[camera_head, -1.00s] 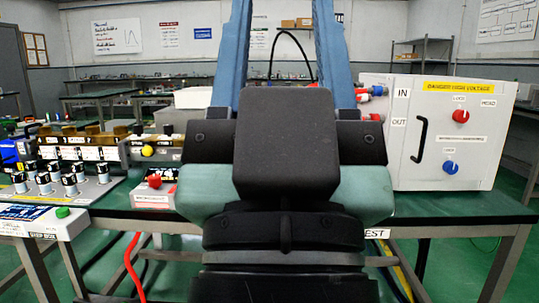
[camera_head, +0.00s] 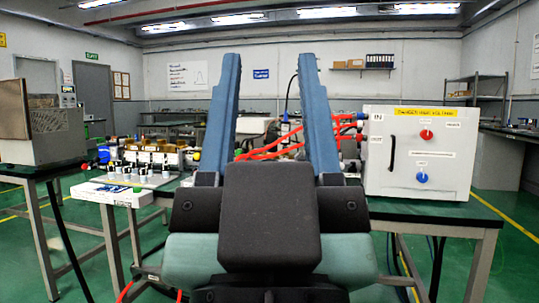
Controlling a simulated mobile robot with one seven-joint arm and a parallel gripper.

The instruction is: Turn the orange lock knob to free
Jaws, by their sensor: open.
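My gripper (camera_head: 269,62) is open and empty. Its two long blue fingers point up and forward in the middle of the view, wide apart. A white high-voltage box (camera_head: 437,168) stands on the bench to the right of my gripper, apart from it. The box front has a red knob (camera_head: 426,134) above a blue knob (camera_head: 422,177), with small labels I cannot read. A black door handle (camera_head: 391,153) is on its left side. I cannot make out a clearly orange knob; my gripper and arm hide part of the bench.
Red cables (camera_head: 275,150) run behind the fingers to connectors on the box's left side. A white panel (camera_head: 112,193) with a green button and several metal cylinders are on the left of the bench. A grey machine (camera_head: 40,125) stands further left. Green floor is open at left.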

